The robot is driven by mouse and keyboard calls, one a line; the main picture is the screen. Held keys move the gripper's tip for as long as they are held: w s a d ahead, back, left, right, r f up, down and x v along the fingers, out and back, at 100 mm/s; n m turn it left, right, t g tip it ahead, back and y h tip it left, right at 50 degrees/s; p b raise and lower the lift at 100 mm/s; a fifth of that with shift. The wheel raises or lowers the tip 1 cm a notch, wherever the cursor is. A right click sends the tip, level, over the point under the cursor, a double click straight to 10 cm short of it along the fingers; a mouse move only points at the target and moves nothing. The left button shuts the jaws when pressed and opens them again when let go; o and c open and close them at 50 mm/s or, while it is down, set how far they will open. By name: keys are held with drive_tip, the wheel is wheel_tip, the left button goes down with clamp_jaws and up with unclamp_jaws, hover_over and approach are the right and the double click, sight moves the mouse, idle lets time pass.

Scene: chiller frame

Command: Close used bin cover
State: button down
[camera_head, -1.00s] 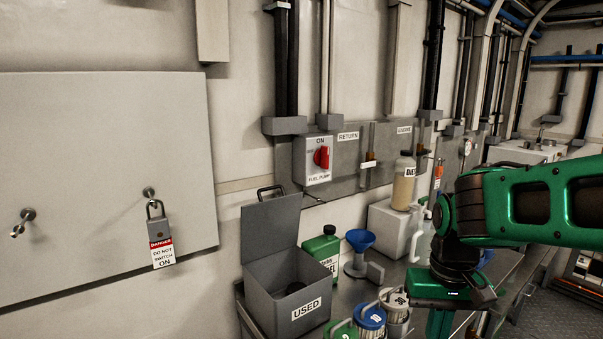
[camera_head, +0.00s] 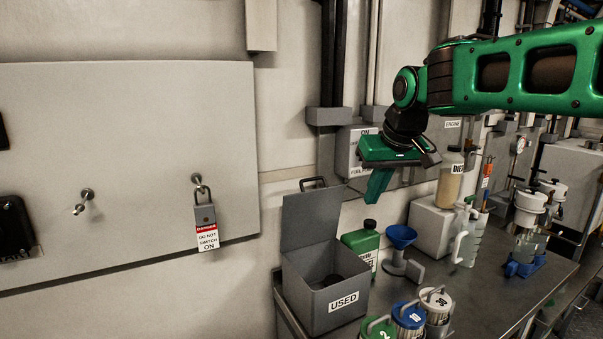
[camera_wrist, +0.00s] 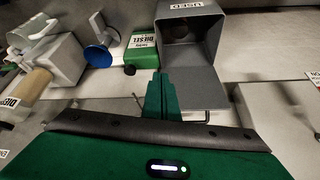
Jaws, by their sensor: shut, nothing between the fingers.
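The used bin is a grey box (camera_head: 336,305) labelled USED on the bench at the lower middle of the head view. Its cover (camera_head: 308,222) stands raised at the back left, with a dark handle (camera_head: 313,183) at its top. A dark round item lies inside the bin. In the wrist view the bin (camera_wrist: 187,9) is at the top, with its open cover (camera_wrist: 205,85) nearer to me. My gripper (camera_head: 376,188) is shut and empty, above and to the right of the cover, apart from it. Its fingers also show in the wrist view (camera_wrist: 161,85), left of the cover.
A green diesel bottle (camera_head: 361,242) and a blue funnel (camera_head: 401,236) stand right of the bin. Lidded jars (camera_head: 408,316) stand in front of them. A diesel bottle (camera_head: 450,183) stands on a white box (camera_head: 435,230). A padlock (camera_head: 204,213) hangs on the left panel.

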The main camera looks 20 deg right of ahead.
drive_tip(key=w+a+r+n+t+y, duration=0.1)
drive_tip(key=w+a+r+n+t, duration=0.15)
drive_tip(key=w+a+r, duration=0.65)
drive_tip(key=x, duration=0.6)
drive_tip(key=a+x, duration=0.1)
drive_tip(key=x, duration=0.2)
drive_tip(key=shift+f, duration=0.2)
